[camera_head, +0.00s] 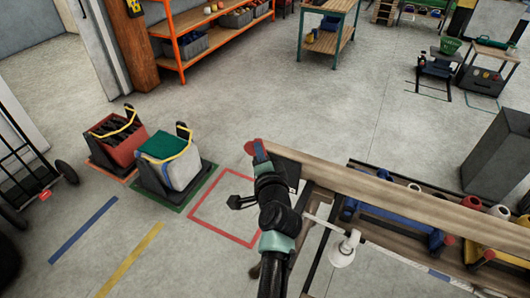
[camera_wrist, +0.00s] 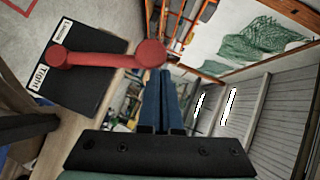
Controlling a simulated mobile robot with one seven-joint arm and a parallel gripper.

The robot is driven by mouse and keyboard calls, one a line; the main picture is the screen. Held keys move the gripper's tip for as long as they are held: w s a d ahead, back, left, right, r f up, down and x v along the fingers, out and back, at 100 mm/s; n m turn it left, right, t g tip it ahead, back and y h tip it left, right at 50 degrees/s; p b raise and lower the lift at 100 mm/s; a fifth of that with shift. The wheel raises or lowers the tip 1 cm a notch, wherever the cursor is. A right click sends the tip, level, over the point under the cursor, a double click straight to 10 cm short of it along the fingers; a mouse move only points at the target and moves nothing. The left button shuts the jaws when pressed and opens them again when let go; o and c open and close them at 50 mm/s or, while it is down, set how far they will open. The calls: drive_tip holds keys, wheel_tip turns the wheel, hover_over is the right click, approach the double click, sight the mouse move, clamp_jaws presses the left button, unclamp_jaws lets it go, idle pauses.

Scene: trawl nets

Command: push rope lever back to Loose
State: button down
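The rope lever (camera_wrist: 105,57) is a red bar with a rounded knob at each end, on a black plate (camera_wrist: 85,92). In the wrist view one knob lies near two white labels, a "Tight" label (camera_wrist: 38,78) and a label that seems to read "Loose" (camera_wrist: 63,30). The larger knob is just beyond my fingertips. My gripper (camera_wrist: 161,74) has its two blue fingers together with nothing seen between them. Whether they touch the knob I cannot tell. In the head view a red part of the lever (camera_head: 251,148) shows beside my gripper (camera_head: 261,152); my arm hides some of the plate.
A long wooden beam (camera_head: 400,202) runs right from the plate, above a bench with rollers and bottles. A red floor outline (camera_head: 205,222) and two crates, one red (camera_head: 116,142) and one white (camera_head: 170,168), lie left. Open floor spreads behind.

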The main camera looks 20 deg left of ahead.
drive_tip(key=a+f+b, duration=0.1)
drive_tip(key=a, duration=0.5)
drive_tip(key=shift+w+a+f, duration=0.15)
drive_tip(key=shift+w+f, duration=0.1)
drive_tip(key=shift+f, duration=0.1)
drive_tip(key=shift+f, duration=0.1)
drive_tip(key=s+d+r+p, duration=0.1)
drive_tip(key=s+d+r, duration=0.4)
drive_tip(key=s+r, duration=0.3)
drive_tip(key=shift+s+d+r+p, duration=0.15)
drive_tip(key=shift+s+d+p, duration=0.1)
drive_tip(key=shift+d+p, duration=0.1)
idle(0.7)
